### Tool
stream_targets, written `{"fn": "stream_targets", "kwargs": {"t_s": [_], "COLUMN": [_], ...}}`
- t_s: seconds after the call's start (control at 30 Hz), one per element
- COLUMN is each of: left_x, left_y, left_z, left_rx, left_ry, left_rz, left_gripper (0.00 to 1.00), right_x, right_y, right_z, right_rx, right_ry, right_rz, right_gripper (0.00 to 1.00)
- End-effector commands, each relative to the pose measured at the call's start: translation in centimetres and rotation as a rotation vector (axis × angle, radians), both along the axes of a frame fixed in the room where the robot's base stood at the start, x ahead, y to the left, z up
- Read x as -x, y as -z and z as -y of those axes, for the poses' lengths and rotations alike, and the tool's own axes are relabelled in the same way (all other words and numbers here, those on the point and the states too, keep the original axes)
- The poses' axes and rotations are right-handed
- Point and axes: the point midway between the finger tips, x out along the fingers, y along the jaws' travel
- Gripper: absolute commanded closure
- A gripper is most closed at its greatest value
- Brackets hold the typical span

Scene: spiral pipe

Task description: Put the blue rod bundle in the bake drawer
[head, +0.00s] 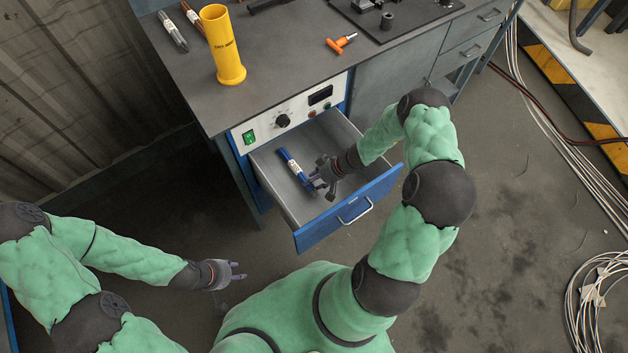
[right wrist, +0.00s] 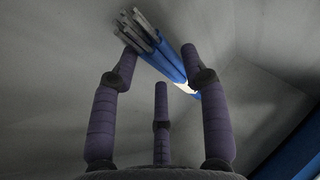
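The blue rod bundle (head: 295,168) lies on the floor of the open bake drawer (head: 345,213), toward the left side. In the right wrist view the bundle (right wrist: 167,58) shows grey rod ends, a blue wrap and a pale band. My right gripper (head: 318,178) reaches into the drawer beside the bundle's near end. Its fingers are spread, with the bundle at or just past their tips; I cannot tell whether they touch it. My left gripper (head: 238,271) is empty, with fingers apart, left of the drawer and over the floor.
The drawer hangs under a bench (head: 285,70) with a control panel (head: 290,117). Coiled cables (head: 595,290) lie on the floor at right.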

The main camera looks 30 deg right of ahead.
Motion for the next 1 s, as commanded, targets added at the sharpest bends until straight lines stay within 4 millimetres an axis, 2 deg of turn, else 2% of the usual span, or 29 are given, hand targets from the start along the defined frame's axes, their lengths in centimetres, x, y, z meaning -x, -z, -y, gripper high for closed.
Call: {"fn": "stream_targets", "kwargs": {"t_s": [0.47, 0.63, 0.8, 1.0], "left_x": [0.0, 0.0, 0.0, 0.0], "left_y": [-0.6, -2.2, -3.4, -4.4], "left_z": [0.0, 0.0, 0.0, 0.0], "left_rx": [0.000, 0.000, 0.000, 0.000], "left_ry": [0.000, 0.000, 0.000, 0.000], "left_rz": [0.000, 0.000, 0.000, 0.000], "left_gripper": [0.60, 0.60, 0.60, 0.60], "right_x": [0.0, 0.0, 1.1, 2.1], "right_y": [-0.5, -1.7, -4.3, -6.5], "right_z": [0.0, 0.0, 1.8, 3.1], "right_rx": [0.000, 0.000, 0.001, 0.000], "right_ry": [-0.001, 0.000, 0.003, 0.002], "right_rz": [0.000, 0.000, 0.002, 0.001], "right_gripper": [0.39, 0.39, 0.39, 0.39]}}
